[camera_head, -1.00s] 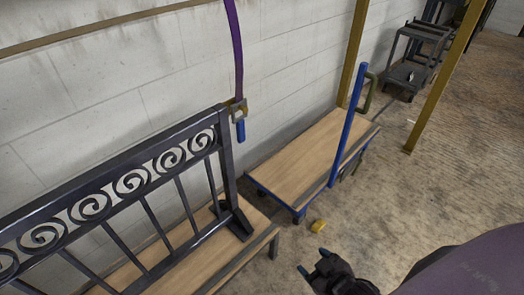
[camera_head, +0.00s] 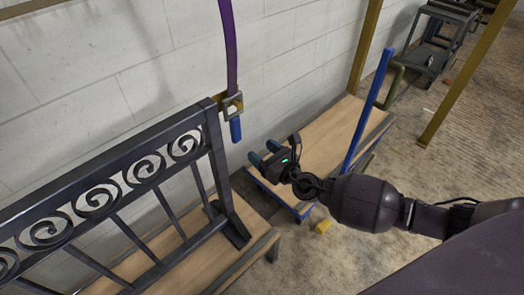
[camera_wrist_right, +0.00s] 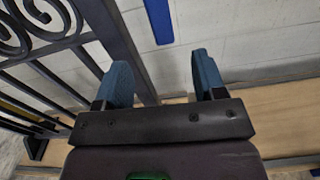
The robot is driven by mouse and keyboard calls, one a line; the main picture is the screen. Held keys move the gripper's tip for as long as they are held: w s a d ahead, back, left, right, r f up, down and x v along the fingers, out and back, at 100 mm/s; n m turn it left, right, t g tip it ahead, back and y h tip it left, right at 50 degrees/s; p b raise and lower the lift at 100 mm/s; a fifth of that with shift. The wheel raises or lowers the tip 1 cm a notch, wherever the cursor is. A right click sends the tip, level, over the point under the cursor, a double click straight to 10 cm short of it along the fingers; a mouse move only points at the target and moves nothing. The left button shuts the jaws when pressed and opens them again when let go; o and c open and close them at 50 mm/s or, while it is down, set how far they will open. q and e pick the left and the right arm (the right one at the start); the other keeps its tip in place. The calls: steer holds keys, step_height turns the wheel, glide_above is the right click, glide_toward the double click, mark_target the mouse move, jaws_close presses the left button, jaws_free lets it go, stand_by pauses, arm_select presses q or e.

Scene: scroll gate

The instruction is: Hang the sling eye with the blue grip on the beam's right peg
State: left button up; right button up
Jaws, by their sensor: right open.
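The purple sling (camera_head: 229,45) hangs down with a metal eye (camera_head: 233,106) at its lower end. The blue grip (camera_head: 235,129) hangs below the eye, close to the gate's upper right corner. My right gripper (camera_head: 263,153) is open and empty, a little below and right of the grip, apart from it. In the right wrist view, a blue bar that looks like the grip (camera_wrist_right: 158,20) lies beyond the gap between the fingertips (camera_wrist_right: 163,80). I cannot make out the beam's right peg. My left gripper is not in view.
The dark scroll gate (camera_head: 150,170) stands upright on a wooden-topped platform (camera_head: 180,262) at left. Behind my arm is a wooden-decked trolley (camera_head: 325,140) with a blue post (camera_head: 368,110). Yellow posts (camera_head: 455,75) rise at right. A white block wall (camera_head: 130,75) stands behind.

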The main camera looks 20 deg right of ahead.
mark_target(238, 131)
steer(key=shift+n, duration=0.4)
steer(key=shift+x, duration=2.9)
steer(key=shift+b+x, duration=0.45)
steer(key=shift+x, duration=1.7)
steer(key=shift+w+a+b, duration=0.2)
steer(key=shift+w+b, duration=0.1)
steer(key=shift+w, duration=0.05)
steer(key=shift+w+a+r, duration=0.1)
steer(key=shift+w+r, duration=0.05)
steer(key=shift+w, duration=0.25)
steer(key=c, duration=1.1)
